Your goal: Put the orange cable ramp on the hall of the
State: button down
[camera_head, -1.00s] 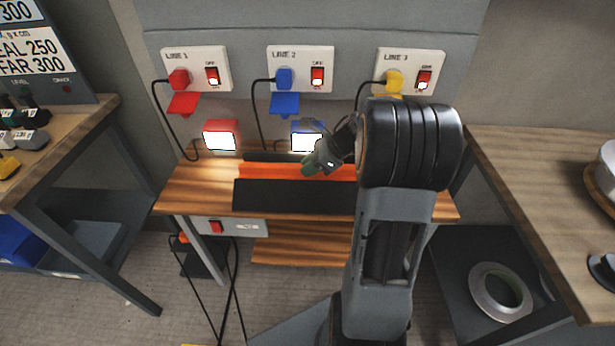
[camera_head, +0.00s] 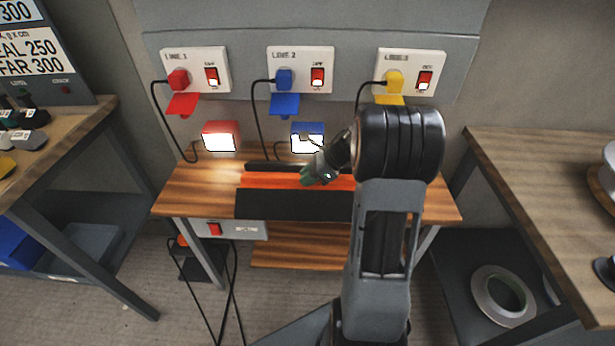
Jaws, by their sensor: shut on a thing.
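The orange cable ramp (camera_head: 272,180) has an orange middle strip between a wide black front slope and a narrow black back slope. It lies lengthwise across the wooden bench (camera_head: 190,190), below the wall sockets, with its front side at the bench's front edge. I cannot tell whether it touches the bench or is a little above it. My gripper (camera_head: 308,178) reaches down to the orange strip and is shut on the ramp. My arm hides the ramp's right end, and the fingertips are small and partly hidden.
Red (camera_head: 220,137) and blue (camera_head: 308,138) lit boxes stand at the back of the bench. Cables hang from the red (camera_head: 178,80), blue (camera_head: 284,79) and yellow (camera_head: 393,81) plugs. Side tables flank the bench. A tape roll (camera_head: 502,295) lies low at the right.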

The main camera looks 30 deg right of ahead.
jog(key=shift+f, duration=0.15)
jog(key=c, duration=1)
grip_release()
jog(key=shift+c, duration=0.2)
